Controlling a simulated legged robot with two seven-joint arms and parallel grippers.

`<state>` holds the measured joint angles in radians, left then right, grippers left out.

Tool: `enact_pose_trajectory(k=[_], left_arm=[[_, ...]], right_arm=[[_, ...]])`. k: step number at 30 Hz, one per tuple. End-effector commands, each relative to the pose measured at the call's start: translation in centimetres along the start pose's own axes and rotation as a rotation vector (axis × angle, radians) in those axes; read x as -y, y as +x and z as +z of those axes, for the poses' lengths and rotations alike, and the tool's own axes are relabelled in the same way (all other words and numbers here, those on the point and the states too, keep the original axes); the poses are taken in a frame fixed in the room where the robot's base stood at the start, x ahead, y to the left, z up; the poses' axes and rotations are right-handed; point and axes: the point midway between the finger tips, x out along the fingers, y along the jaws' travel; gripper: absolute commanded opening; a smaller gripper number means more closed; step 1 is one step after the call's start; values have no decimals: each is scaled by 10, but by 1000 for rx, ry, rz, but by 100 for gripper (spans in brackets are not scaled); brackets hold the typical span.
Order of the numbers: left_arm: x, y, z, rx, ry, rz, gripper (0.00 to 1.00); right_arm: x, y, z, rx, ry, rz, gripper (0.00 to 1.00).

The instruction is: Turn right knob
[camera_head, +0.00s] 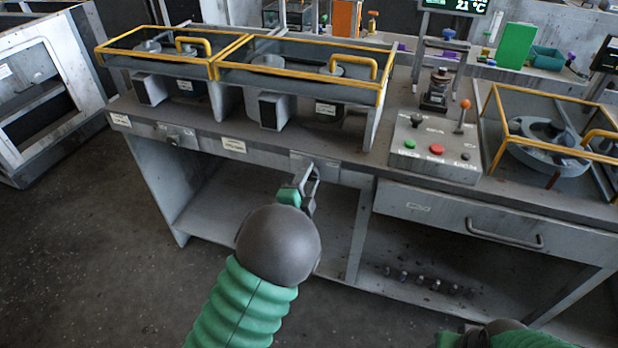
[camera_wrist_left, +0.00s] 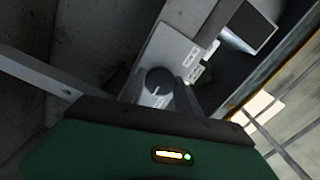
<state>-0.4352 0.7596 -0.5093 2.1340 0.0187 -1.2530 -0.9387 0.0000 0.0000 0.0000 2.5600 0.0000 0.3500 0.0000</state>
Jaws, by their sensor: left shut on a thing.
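The right knob (camera_wrist_left: 157,85) is dark and round with a white pointer line, on a grey plate with small white labels. My left gripper (camera_wrist_left: 160,98) is shut on it, with one finger on each side. In the head view my left gripper (camera_head: 309,178) reaches the front edge of the workbench, and its fingers hide the right knob. A second, left knob (camera_head: 175,139) is on the same front edge, well to the left and untouched. My right gripper's fingers are not in view.
Two yellow-framed blower housings (camera_head: 300,80) stand on the bench (camera_head: 340,146) above the knobs. A control box (camera_head: 436,148) with red and green buttons is to the right, above a drawer handle (camera_head: 505,235). Open shelf space lies below the front edge.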

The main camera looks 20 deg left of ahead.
Motion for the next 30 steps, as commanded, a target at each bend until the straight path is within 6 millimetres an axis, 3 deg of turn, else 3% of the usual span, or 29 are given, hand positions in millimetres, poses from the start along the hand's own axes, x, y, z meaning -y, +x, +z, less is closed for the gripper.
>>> enact_pose_trajectory(k=[6,7,11,23,26,30], left_arm=[[-7,-2,-1,0,0,16,0],[-7,-2,-1,0,-1,16,42],[-6,-1,-1,-1,-1,13,60],[-2,-9,0,1,-2,7,60],[-1,-28,-1,1,-2,8,60],[-1,-68,0,2,-2,9,60]], right_arm=[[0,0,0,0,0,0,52],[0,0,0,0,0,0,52],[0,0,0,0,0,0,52],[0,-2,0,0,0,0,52],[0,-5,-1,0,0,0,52],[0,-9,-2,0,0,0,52]])
